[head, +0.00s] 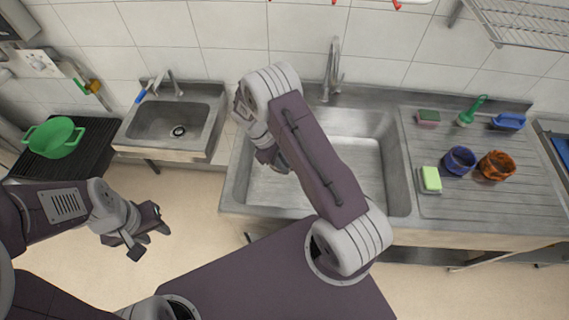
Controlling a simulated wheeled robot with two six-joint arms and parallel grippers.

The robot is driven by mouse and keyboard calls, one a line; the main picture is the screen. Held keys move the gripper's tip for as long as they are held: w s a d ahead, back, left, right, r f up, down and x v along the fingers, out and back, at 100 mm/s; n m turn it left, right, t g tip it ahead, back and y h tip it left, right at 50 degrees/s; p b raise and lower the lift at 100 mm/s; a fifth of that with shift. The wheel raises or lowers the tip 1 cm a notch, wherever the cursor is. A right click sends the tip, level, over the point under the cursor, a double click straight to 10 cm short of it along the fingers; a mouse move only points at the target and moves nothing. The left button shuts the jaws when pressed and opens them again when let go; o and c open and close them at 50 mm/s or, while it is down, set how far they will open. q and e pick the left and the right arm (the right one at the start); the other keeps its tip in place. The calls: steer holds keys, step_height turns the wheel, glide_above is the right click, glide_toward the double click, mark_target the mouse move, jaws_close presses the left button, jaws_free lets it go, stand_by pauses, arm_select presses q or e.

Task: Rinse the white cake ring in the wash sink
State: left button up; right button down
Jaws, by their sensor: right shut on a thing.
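The wash sink (370,165) is the large steel basin in the middle of the head view, with a tall faucet (332,72) at its back. My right arm reaches across it. My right gripper (274,160) points down over the left part of the basin and is mostly hidden by my own arm. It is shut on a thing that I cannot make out. I cannot pick out the white cake ring anywhere in view. My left gripper (150,242) is open and empty over the floor at the left, apart from the sinks.
A drainboard (520,195) at right holds a blue pot-like item (459,160), an orange one (497,165), a yellow-green sponge (430,179) and brushes. A small hand sink (170,118) and a green colander (54,137) stand left. A wire shelf (520,20) hangs upper right.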

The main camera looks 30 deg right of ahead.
step_height(320, 180, down, 21)
steer(key=b, duration=1.5)
steer(key=shift+d+b, duration=0.15)
steer(key=shift+b, duration=0.25)
steer(key=shift+s+r, duration=0.1)
steer(key=shift+s, duration=0.05)
stand_by(1.5)
step_height(320, 180, up, 25)
steer(key=p, duration=1.9)
steer(key=shift+p, duration=0.35)
